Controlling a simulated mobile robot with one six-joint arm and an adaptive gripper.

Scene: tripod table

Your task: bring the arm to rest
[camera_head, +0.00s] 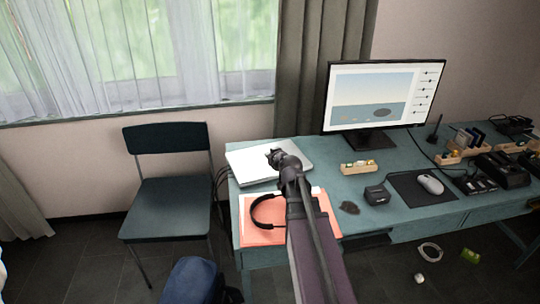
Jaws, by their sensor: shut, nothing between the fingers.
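My arm reaches up from the bottom edge over the front of the teal desk (410,222). My gripper (273,156) is at the arm's far end, small and dark in this view. It appears in front of a closed silver laptop (248,166). It is shut and holds nothing. I cannot tell its height above the laptop or whether it touches it. My arm hides part of the desk, an orange folder (262,235) and the black headphones (256,212) on it.
A monitor (385,95), mouse (430,184) on a dark mat, black box (377,194) and wooden holder (358,167) stand right of my arm. A dark chair (165,208) is left of the desk.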

